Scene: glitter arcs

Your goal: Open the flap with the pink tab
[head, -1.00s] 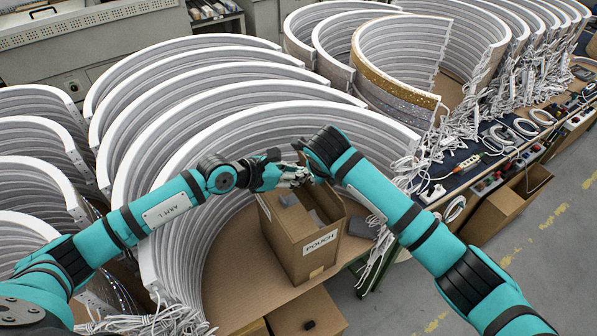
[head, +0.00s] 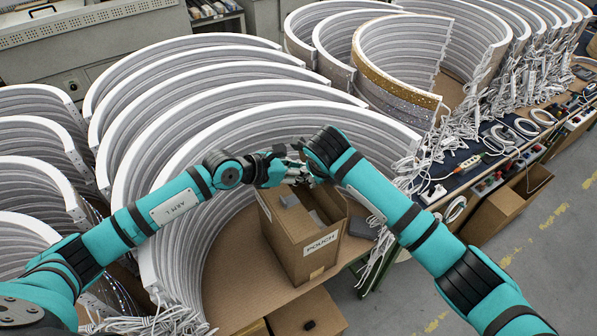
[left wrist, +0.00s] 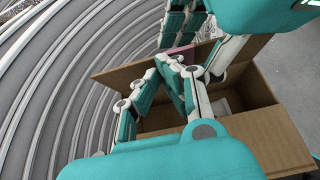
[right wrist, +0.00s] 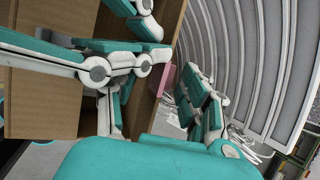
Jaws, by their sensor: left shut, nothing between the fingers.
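The cardboard box labelled POUCH (head: 290,235) stands on the bench, its top partly open with grey items inside. The pink tab (right wrist: 168,78) is at the edge of an upright cardboard flap (right wrist: 152,95) in the right wrist view. It also shows in the left wrist view (left wrist: 180,50), partly hidden behind fingers. My left gripper (head: 296,172) is shut and empty over the box opening, beside the flap. My right gripper (right wrist: 158,88) looks open, with its fingers apart around the flap edge near the tab. In the head view the two hands overlap and hide the tab.
White curved arcs (head: 190,62) stand close behind and left of the box. Cables and a power strip (head: 470,162) lie to the right. Bare bench (head: 235,270) shows left of the box.

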